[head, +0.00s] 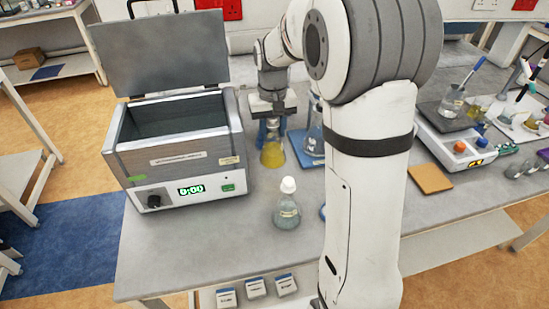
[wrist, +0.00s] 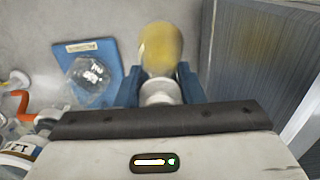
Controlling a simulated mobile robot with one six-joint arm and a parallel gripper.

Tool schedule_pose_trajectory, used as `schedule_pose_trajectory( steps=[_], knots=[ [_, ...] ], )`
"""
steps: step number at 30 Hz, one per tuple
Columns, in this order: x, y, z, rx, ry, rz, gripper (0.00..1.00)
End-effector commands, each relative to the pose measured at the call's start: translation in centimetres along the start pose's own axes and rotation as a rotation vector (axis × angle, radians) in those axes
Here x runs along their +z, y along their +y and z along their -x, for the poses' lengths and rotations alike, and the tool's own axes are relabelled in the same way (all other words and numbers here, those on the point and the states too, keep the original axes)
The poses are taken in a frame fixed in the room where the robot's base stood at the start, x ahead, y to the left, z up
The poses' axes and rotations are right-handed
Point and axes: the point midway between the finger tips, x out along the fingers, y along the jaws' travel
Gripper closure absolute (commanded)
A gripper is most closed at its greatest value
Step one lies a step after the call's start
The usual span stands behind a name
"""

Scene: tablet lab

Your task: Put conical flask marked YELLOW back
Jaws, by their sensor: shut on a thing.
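The conical flask with yellow liquid (head: 273,152) stands upright, or nearly so, to the right of the open water bath. My gripper (head: 271,124) is shut on its neck from above. In the wrist view the yellow flask (wrist: 160,48) shows between the two blue fingers (wrist: 158,90), its pale neck between them. I cannot tell whether its base touches the bench. A blue mat (head: 308,158) lies just to its right with a clear flask (head: 315,138) on it, partly hidden by my arm. In the wrist view this mat (wrist: 108,52) has a label at its far edge.
The water bath (head: 180,150) has its lid raised. A clear flask with a white cap (head: 287,208) stands nearer the front of the bench. An orange-brown mat (head: 429,178) and a stirrer plate (head: 465,150) are at the right. Bare bench lies before the bath.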

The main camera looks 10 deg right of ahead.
Motion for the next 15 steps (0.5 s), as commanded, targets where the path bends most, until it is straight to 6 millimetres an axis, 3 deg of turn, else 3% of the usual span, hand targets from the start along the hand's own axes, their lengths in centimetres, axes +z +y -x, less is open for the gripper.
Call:
schedule_pose_trajectory(
  steps=[15],
  knots=[
    [0.0, 0.0, -6.3, 0.0, -0.001, 0.0, 1.0]
  ],
)
